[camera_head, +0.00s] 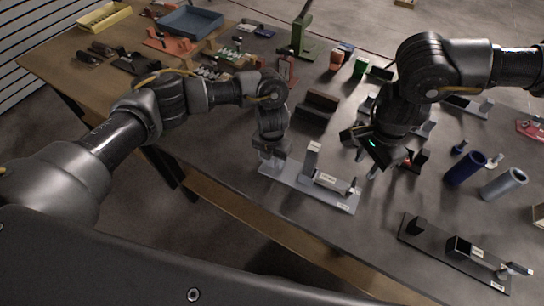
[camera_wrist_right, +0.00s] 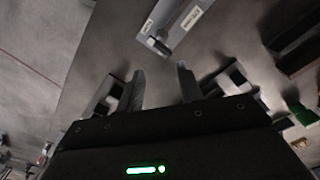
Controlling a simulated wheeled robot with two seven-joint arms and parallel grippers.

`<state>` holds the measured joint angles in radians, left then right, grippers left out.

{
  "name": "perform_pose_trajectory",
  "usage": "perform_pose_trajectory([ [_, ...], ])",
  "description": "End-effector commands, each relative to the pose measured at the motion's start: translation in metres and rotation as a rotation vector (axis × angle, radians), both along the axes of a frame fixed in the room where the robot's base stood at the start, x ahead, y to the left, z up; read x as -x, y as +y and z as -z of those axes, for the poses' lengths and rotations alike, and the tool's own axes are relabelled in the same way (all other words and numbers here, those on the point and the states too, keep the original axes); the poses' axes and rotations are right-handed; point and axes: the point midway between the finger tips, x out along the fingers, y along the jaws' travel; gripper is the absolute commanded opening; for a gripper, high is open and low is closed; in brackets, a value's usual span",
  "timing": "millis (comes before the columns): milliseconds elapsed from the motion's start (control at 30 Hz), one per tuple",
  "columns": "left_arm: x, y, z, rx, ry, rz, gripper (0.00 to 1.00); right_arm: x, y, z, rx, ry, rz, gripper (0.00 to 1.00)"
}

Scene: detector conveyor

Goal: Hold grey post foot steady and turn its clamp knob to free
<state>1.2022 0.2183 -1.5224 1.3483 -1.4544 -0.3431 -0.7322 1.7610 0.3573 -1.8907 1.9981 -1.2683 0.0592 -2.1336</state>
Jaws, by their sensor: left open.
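The grey post foot (camera_head: 292,181) is a light grey plate lying along the table's front edge, with an upright block and a labelled clamp at its right part. Its small knob (camera_head: 355,187) shows at the right end. My left gripper (camera_head: 269,160) is open, pointing down at the foot's left end; I cannot tell whether it touches. My right gripper (camera_head: 374,168) is above and right of the knob, apart from it. In the right wrist view its fingers (camera_wrist_right: 162,88) are open and empty, with the foot's end (camera_wrist_right: 186,22) and dark knob (camera_wrist_right: 158,46) beyond them.
A dark post foot (camera_head: 426,241) lies to the right along the front edge. A dark blue cylinder (camera_head: 464,170) and a grey-blue cylinder (camera_head: 503,184) are behind it. A brown block (camera_head: 314,108) and a green stand (camera_head: 303,38) are farther back. Bare table lies between the two feet.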

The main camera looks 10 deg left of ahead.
Motion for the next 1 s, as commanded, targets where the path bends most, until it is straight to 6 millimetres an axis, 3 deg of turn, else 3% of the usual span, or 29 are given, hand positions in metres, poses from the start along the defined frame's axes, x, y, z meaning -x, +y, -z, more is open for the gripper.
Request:
perform_pose_trajectory([
  [67,0.0,0.0,0.0,0.0,0.0,0.0,0.47,0.0,0.0,0.0,0.0,0.0,0.0,0.36],
  [433,0.0,0.0,0.0,0.001,0.0,0.0,0.0,0.0,0.0,0.0,0.0,0.0,0.0,0.36],
  [600,0.0,0.0,0.0,0.001,0.0,0.0,0.0,0.0,0.0,0.0,0.0,0.0,0.0,0.39],
  [833,0.0,0.0,0.0,0.001,0.0,0.0,0.0,0.0,0.0,0.0,0.0,0.0,0.0,0.69],
  [1000,0.0,0.0,0.0,0.001,0.0,0.0,0.0,0.009,-0.005,0.015,-0.012,0.042,0.023,0.71],
])
